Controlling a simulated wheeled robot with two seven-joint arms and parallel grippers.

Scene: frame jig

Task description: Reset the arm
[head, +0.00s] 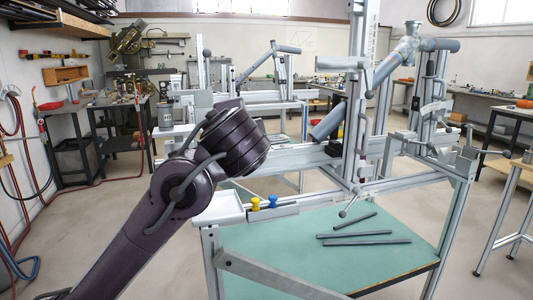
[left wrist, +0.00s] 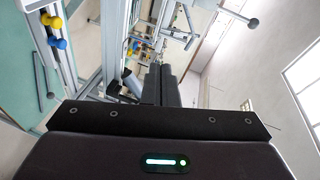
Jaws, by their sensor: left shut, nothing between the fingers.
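My left arm (head: 190,180) comes in from the lower left in the head view, its dark wrist raised in front of the jig. Its fingers are hidden there behind the wrist. In the left wrist view my left gripper (left wrist: 161,72) is shut, with its two dark fingers together and nothing between them. It points toward the jig's metal posts and appears clear of them. The frame jig (head: 410,185) stands at the centre right with grey tubes clamped on it. My right gripper is in neither view.
Several loose grey tubes (head: 367,242) lie on the jig's green lower shelf (head: 270,250). A yellow knob (head: 255,204) and a blue knob (head: 273,201) sit at its left front, beside a white tray (head: 220,207). Workbenches line the walls.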

